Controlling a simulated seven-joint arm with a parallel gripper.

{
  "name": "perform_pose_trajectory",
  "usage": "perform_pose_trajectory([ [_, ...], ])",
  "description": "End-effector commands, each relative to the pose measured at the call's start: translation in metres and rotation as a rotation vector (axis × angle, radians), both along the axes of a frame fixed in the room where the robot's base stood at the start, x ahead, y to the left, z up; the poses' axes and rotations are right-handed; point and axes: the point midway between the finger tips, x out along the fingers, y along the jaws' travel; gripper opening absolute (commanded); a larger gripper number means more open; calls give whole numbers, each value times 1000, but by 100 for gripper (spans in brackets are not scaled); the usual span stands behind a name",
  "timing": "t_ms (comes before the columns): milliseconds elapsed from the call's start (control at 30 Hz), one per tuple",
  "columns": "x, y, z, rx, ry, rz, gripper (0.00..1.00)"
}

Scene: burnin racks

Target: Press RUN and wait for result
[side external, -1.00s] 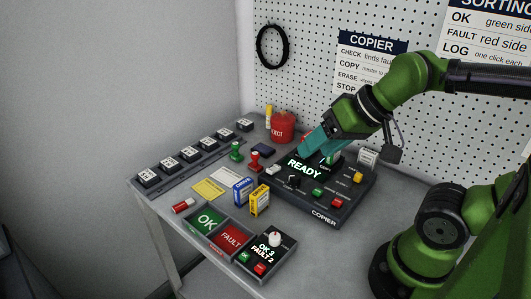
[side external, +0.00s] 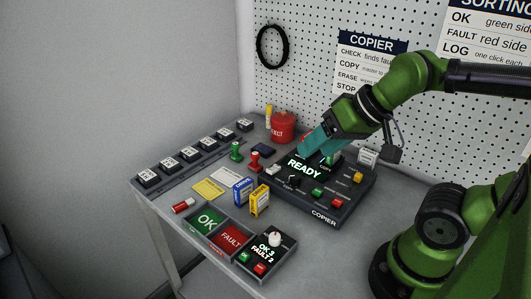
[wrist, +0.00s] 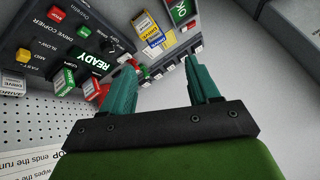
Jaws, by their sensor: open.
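The dark copier box (side external: 345,200) stands at the right of the bench. Its display (side external: 304,168) reads READY in white-green letters; it also shows in the wrist view (wrist: 90,62). A green button (side external: 317,192) and a red button (side external: 337,202) sit on its front right. In the wrist view the green button (wrist: 85,31) is beside the red one (wrist: 57,14), which is marked STOP; I cannot clearly read the green one's label. My gripper (side external: 316,156) is open and empty, above the back of the copier behind the display. Its two teal fingers (wrist: 160,62) are apart, away from the green button.
Blue and yellow drive boxes (side external: 252,196) stand left of the copier. Green OK (side external: 207,221) and red FAULT (side external: 231,238) trays and a counter (side external: 267,250) reading OK 3, FAULT 2 are at the front. A red bin (side external: 283,129) stands behind. Several black labelled blocks line the left edge.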

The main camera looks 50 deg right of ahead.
Motion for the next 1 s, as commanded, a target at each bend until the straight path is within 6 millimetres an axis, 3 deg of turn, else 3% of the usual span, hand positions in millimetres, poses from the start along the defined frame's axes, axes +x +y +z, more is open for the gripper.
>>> perform_pose_trajectory([
  [67, 0, 0, 0, 0, 0, 0, 60],
  [467, 0, 0, 0, 0, 0, 0, 0],
  [1000, 0, 0, 0, 0, 0, 0, 0],
])
